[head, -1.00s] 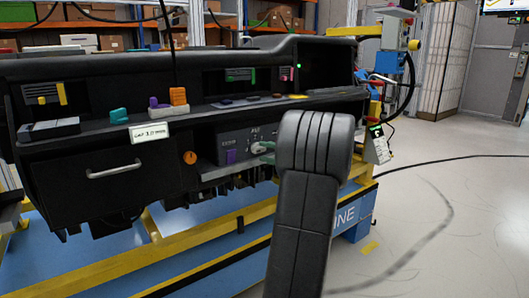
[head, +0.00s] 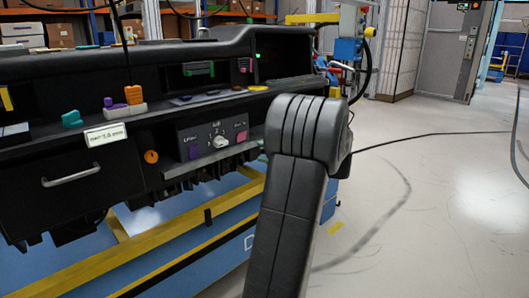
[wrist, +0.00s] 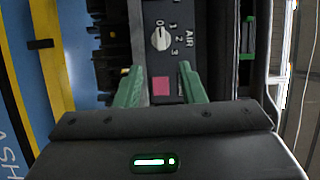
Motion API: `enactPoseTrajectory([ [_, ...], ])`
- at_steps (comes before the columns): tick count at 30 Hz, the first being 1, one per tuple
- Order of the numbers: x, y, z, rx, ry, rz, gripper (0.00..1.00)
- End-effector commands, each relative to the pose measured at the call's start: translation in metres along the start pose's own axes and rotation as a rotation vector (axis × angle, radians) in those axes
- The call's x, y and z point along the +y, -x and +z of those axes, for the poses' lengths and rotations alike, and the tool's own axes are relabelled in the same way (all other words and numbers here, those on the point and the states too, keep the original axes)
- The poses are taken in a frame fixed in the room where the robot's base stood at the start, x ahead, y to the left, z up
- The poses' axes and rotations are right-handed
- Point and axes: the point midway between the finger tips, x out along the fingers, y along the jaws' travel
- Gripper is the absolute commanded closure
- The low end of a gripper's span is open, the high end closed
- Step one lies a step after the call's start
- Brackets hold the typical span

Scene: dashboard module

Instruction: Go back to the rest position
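The dashboard module (head: 70,68) fills the left of the head view. In the head view my gripper is hidden behind my dark arm.
A drawer with a handle (head: 71,176) and an orange knob (head: 151,156) are on the dashboard front. Teal, purple and orange pieces sit on its ledge. A yellow rail (head: 165,237) runs below. The floor (head: 430,190) at right is open, with a cable across it.

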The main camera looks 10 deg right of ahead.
Motion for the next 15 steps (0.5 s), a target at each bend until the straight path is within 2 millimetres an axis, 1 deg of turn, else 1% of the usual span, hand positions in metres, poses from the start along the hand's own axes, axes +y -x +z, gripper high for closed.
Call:
enactPoseTrajectory([
  [4, 0.000, -0.003, 0.000, -0.001, 0.000, 0.000, 0.64],
  [7, 0.001, -0.013, 0.001, -0.003, 0.000, 0.000, 0.64],
  [11, 0.002, -0.034, 0.001, -0.005, 0.000, 0.000, 0.64],
  [15, 0.002, -0.062, 0.001, -0.004, 0.001, -0.001, 0.64],
])
